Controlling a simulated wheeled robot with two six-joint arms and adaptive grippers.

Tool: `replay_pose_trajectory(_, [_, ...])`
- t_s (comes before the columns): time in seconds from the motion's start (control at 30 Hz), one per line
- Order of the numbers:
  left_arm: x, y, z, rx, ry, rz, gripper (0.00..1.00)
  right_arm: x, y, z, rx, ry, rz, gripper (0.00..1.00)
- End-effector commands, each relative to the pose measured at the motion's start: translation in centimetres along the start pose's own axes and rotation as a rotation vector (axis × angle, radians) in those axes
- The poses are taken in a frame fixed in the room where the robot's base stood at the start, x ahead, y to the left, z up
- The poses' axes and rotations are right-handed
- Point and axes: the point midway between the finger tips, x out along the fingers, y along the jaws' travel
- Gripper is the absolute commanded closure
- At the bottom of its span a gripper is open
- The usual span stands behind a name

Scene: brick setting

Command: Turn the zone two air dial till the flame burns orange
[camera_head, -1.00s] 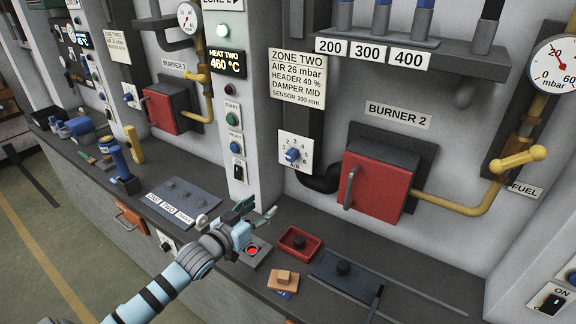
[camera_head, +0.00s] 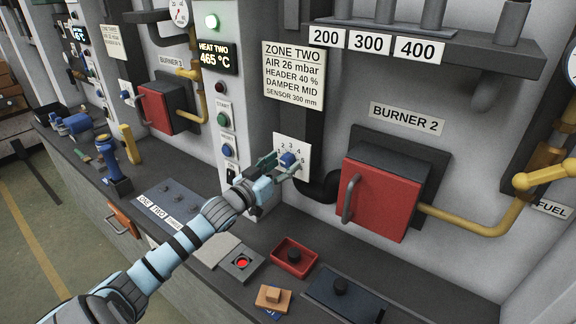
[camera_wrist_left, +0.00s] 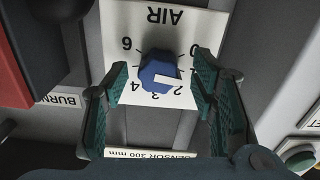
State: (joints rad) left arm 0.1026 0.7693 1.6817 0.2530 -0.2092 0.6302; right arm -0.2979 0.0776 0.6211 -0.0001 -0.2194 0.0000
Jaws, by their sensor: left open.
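The zone two air dial is a blue knob (camera_head: 288,159) on a white numbered plate (camera_head: 304,152), left of the burner 2 door. My left gripper (camera_head: 283,166) is at the dial, its jaws open. In the left wrist view the knob (camera_wrist_left: 158,74) lies between the two green fingers (camera_wrist_left: 161,84), with a gap on each side. Its white pointer (camera_wrist_left: 168,79) appears to point between 1 and 2. The red burner 2 door (camera_head: 380,195) looks shut, and I see no flame. My right gripper is not in view.
A sign (camera_head: 294,75) reads zone two, air 26 mbar. A display (camera_head: 217,58) reads heat two, 465 °C. A black pipe (camera_head: 322,187) curves below the dial. A red tray (camera_head: 293,258) and a lit red button (camera_head: 242,262) are on the counter.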

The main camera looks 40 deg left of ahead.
Motion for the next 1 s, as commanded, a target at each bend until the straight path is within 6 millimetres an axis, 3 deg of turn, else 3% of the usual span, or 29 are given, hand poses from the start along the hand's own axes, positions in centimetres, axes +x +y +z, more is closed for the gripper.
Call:
replay_pose_trajectory(0.07, [0.03, 0.06, -0.06, 0.000, 0.000, 0.001, 0.48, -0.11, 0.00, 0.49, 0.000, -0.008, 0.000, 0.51])
replay_pose_trajectory(0.37, [0.14, 0.21, -0.02, 0.000, -0.001, 0.003, 0.96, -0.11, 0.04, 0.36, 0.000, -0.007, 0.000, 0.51])
replay_pose_trajectory(0.67, [0.19, 0.27, 0.03, 0.030, -0.002, 0.004, 0.96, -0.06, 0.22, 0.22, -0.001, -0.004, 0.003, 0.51])
replay_pose_trajectory(1.0, [0.18, 0.23, 0.08, 0.221, -0.002, 0.004, 0.96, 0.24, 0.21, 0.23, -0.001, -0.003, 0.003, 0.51])
